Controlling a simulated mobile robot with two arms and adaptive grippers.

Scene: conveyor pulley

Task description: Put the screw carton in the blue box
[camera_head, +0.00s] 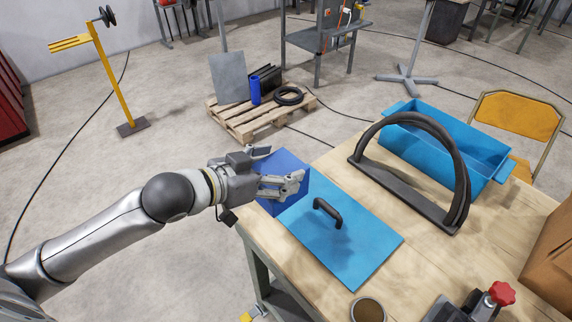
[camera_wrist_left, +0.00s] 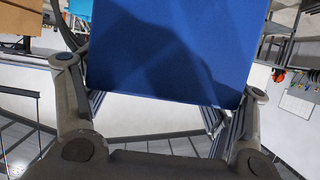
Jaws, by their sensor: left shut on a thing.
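The screw carton, a plain dark blue block (camera_head: 292,162), is between the fingers of my left gripper (camera_head: 280,170) at the table's left corner. It also fills the upper middle of the left wrist view (camera_wrist_left: 170,55), with a finger on each side. I cannot tell whether the carton touches the table or hangs just above it. The open light blue box (camera_head: 415,158) stands at the table's far right side, apart from the gripper; the part of its inside that shows looks empty. My right gripper is not in view.
A light blue lid with a black handle (camera_head: 362,247) lies flat beside the carton. A black arch on a base (camera_head: 405,198) stands between lid and box. A round tin (camera_head: 368,309), a red-knobbed device (camera_head: 501,293) and a brown carton (camera_head: 552,255) are at the front.

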